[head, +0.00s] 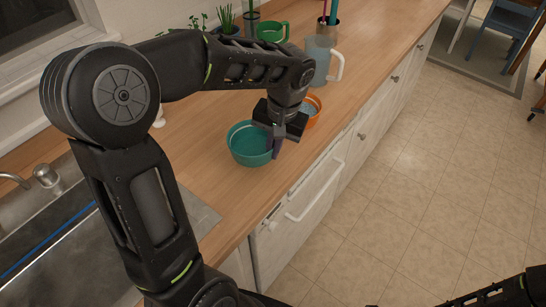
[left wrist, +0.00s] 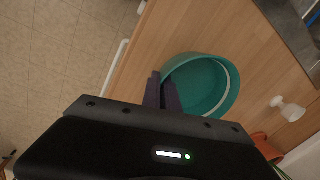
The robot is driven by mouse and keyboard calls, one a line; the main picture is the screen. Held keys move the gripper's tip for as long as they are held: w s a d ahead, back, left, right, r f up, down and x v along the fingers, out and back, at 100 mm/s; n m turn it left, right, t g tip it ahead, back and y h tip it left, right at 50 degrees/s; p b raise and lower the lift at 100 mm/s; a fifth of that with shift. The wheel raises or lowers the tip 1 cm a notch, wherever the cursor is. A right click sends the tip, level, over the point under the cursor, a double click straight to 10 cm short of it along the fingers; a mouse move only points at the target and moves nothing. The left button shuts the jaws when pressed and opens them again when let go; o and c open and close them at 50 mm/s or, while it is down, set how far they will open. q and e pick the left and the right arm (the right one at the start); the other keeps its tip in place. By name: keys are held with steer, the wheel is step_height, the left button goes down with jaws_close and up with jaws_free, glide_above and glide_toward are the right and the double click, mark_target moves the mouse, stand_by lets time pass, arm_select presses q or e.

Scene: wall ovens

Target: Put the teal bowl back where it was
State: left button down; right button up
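The teal bowl (head: 248,145) is upright at the counter, left of my left gripper's fingers in the head view. My left gripper (head: 277,148) points down at the bowl's right rim. In the left wrist view, the bowl (left wrist: 205,88) has its near rim between the two dark purple fingers (left wrist: 163,92), which are close together on the bowl's wall. I cannot tell whether the bowl is slightly raised or resting on the wood. My right gripper is not in view; only part of my right arm shows at the lower right.
An orange bowl (head: 314,112) stands close behind the gripper on the wooden counter (head: 350,90). Farther back are a grey-blue pitcher (head: 318,62), a green mug (head: 272,32) and potted plants. A sink (head: 60,235) lies at the left. Clear counter lies in front of the bowl.

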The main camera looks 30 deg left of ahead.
mark_target(271, 168)
arm_select(q)
steer(key=shift+f, duration=1.8)
steer(key=shift+f, duration=0.2)
steer(key=c, duration=1.6)
jaws_free()
steer(key=shift+r, duration=0.1)
steer(key=shift+c, duration=0.2)
steer(key=shift+r, duration=0.1)
step_height(271, 168, up, 12)
steer(key=d, duration=0.2)
steer(key=shift+w, duration=0.1)
